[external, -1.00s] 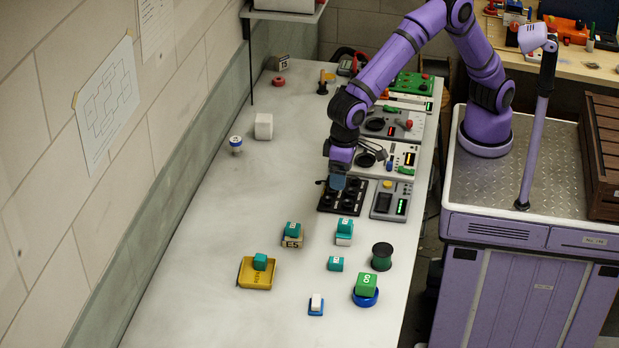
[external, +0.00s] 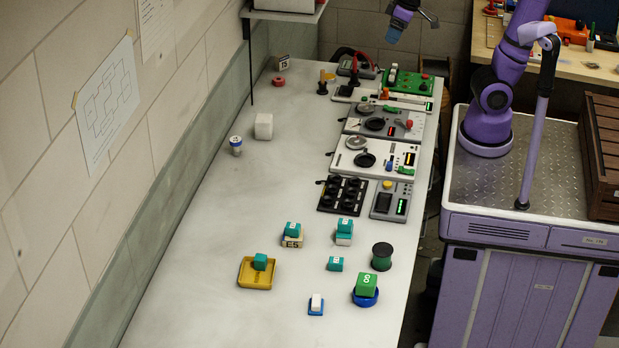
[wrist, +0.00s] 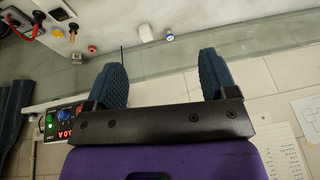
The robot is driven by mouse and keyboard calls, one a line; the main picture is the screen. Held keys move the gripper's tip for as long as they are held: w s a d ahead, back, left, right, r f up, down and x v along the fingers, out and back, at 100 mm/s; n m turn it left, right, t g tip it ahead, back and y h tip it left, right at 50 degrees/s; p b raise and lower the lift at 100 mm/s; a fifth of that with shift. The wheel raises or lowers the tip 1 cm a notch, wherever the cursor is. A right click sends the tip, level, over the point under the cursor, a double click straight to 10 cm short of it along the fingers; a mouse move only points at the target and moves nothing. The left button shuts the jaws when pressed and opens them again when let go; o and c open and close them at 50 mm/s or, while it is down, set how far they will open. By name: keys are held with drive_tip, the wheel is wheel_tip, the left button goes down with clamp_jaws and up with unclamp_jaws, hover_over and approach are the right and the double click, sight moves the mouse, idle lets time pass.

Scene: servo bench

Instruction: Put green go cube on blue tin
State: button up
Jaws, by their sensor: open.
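The green go cube (external: 366,283) has white lettering and sits on the round blue tin (external: 365,299), near the front right of the bench. The cube covers most of the tin's top, and the blue rim shows below it. My gripper (external: 413,22) is high at the top of the external view, far from the cube and the tin. In the wrist view my gripper (wrist: 163,70) has its two dark blue fingers wide apart with nothing between them. The cube and tin are not visible in the wrist view.
A dark green spool (external: 382,257) stands close behind the tin. Several teal blocks lie nearby, one in a yellow tray (external: 256,275). Control panels (external: 375,159) line the right edge. The bench's middle is clear.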

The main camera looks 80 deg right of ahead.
drive_tip(key=s+d+f+t+h, duration=0.1)
drive_tip(key=s+d+f, duration=0.2)
drive_tip(key=s+d, duration=0.5)
drive_tip(key=s, duration=0.3)
drive_tip(key=shift+s+d+f, duration=0.15)
drive_tip(key=shift+s+d, duration=0.15)
drive_tip(key=shift+d, duration=0.1)
